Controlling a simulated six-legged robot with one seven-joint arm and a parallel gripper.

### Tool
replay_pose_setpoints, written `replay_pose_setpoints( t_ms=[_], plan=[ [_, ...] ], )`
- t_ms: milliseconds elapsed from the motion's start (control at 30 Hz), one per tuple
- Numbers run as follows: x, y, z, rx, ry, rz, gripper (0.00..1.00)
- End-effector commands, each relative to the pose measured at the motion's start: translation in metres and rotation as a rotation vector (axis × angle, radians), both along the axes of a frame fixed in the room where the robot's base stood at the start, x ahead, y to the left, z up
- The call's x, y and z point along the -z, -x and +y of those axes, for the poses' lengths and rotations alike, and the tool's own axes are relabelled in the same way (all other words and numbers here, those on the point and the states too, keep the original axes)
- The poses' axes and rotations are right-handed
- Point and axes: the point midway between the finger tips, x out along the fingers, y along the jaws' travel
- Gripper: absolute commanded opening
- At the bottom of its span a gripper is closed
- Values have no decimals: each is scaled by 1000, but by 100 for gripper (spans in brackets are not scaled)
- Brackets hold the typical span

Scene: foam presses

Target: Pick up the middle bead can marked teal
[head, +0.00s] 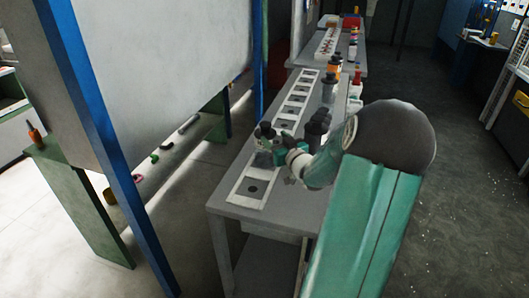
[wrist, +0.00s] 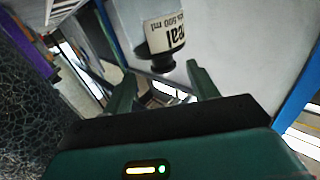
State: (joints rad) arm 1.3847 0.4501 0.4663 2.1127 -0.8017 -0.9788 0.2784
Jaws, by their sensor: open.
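My gripper (wrist: 160,85) is open, with its two green fingers apart and nothing between them. A bead can (wrist: 165,32) with a white label shows just past the fingertips in the wrist view. In the head view my gripper (head: 268,140) is over the near end of the grey bench, partly hidden by my arm. Dark cans (head: 318,122) stand just right of it; their labels are unreadable.
A white plate with dark round spots (head: 260,167) lies on the grey bench (head: 228,212). More such plates run along the bench. Bottles with orange tops (head: 336,63) stand farther back. A blue post (head: 118,170) and a large pale panel (head: 160,70) stand left. Dark floor is free at right.

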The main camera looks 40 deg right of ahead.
Motion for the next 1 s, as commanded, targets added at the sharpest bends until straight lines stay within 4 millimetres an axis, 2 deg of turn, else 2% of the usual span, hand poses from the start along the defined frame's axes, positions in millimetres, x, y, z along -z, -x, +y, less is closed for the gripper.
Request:
replay_pose_setpoints(
  t_ms=[100,267,533,667,867,1000],
  plan=[
    [0,-15,-4,-2,0,0,59],
    [0,-26,-7,-4,0,0,59],
    [0,-65,-19,-6,-1,0,59],
    [0,-72,-22,-4,0,0,59],
    [0,-72,-22,-4,1,1,59],
    [0,-72,-21,-4,1,1,31]
  ],
)
